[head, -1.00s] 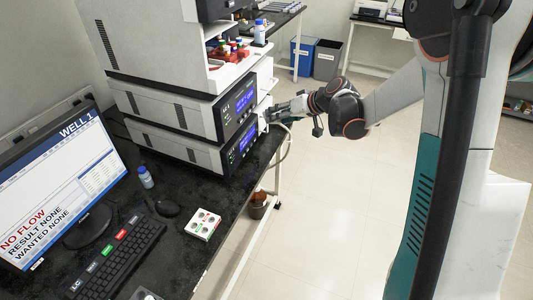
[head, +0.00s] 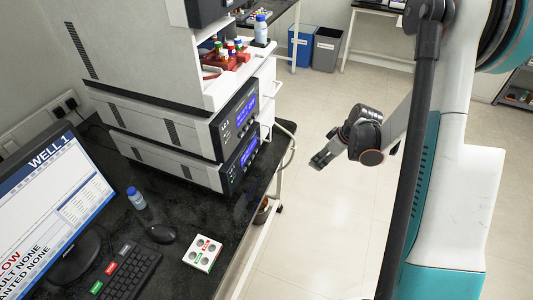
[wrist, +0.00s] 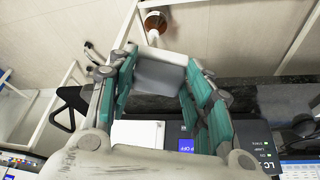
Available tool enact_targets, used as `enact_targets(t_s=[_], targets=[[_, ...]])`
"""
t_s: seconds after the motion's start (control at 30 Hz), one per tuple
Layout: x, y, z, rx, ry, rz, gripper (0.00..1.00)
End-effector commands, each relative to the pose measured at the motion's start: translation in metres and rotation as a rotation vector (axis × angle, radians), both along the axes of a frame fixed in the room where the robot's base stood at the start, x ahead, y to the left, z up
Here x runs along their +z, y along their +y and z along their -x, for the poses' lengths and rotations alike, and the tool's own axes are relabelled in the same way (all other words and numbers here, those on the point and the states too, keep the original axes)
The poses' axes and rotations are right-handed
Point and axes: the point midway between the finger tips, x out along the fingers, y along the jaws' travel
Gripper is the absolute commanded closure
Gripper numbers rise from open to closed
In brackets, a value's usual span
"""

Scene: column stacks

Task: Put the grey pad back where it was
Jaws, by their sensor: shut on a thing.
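In the wrist view, a grey pad (wrist: 160,76) with a paler edge sits between the teal-lined fingers of my gripper (wrist: 160,82). The fingers press on it from both sides. In the head view my gripper (head: 322,158) hangs in open air over the floor, to the right of the instrument stack and apart from it. On the bench lies a white square block (head: 203,253) with several grey round spots and red and green labels.
Two stacked instruments with blue displays (head: 245,115) stand near the edge of the black bench (head: 180,220). Reagent bottles sit in a red tray (head: 228,58) above. A brown bottle (wrist: 157,22) is low beside the bench frame. The floor on the right is clear.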

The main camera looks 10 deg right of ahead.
Motion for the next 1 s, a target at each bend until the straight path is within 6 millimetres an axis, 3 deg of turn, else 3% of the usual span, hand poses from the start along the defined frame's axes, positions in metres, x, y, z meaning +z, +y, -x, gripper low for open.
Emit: enact_targets(t_s=[0.8,0.87,1.0], targets=[[-0.002,0.151,-0.109,0.004,0.001,0.001,0.80],[-0.002,0.160,-0.115,0.004,0.000,0.000,0.80],[-0.020,0.156,-0.113,0.000,0.000,0.001,0.80]])
